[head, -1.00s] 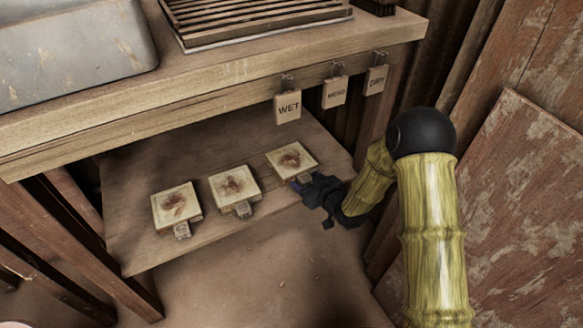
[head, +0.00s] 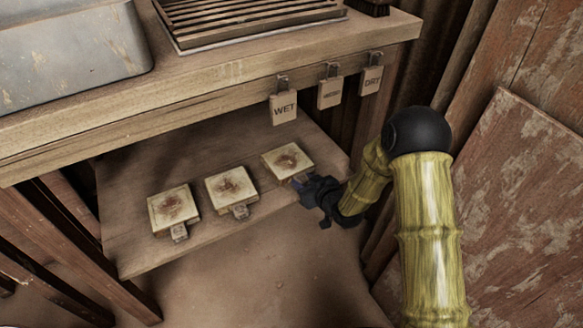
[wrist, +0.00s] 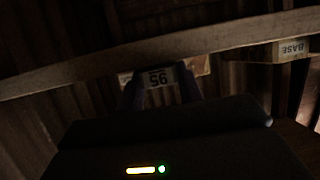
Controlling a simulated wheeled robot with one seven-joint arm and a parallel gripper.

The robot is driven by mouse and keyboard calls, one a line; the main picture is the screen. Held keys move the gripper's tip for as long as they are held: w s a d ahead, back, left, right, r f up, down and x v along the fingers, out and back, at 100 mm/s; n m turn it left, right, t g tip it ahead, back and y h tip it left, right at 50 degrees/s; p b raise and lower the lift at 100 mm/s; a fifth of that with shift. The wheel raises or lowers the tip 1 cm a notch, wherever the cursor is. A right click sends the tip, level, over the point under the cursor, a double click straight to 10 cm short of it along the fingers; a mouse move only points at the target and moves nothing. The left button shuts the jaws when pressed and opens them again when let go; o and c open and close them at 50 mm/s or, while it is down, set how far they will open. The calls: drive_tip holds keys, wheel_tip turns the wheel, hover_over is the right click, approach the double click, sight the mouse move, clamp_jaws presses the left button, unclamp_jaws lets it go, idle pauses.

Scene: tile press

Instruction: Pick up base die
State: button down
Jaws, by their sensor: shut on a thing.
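Three square cream dies with brown-stained tops lie in a row on the lower wooden shelf (head: 135,240): a left die (head: 173,207), a middle die (head: 231,186) and a right die (head: 287,159). Each seems to have a small label tab at its front. My gripper (head: 302,184) is at the front of the right die, shut on its tab. In the wrist view my fingers (wrist: 161,88) close around this tab (wrist: 158,78), whose marking looks like "95" or an inverted "56". Another die's tab at the right of that view reads "BASE" (wrist: 292,50).
A workbench (head: 220,78) overhangs the shelf, with a grey basin (head: 70,50) and a slatted rack (head: 250,20). Tags hang from its edge, including "WET" (head: 284,109) and "DRY" (head: 371,80). A stained panel (head: 515,200) leans at the right.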

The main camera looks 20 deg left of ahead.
drive_tip(key=shift+r, duration=0.1)
wheel_tip(320, 180, up, 10)
drive_tip(key=p, duration=0.6)
idle(0.5)
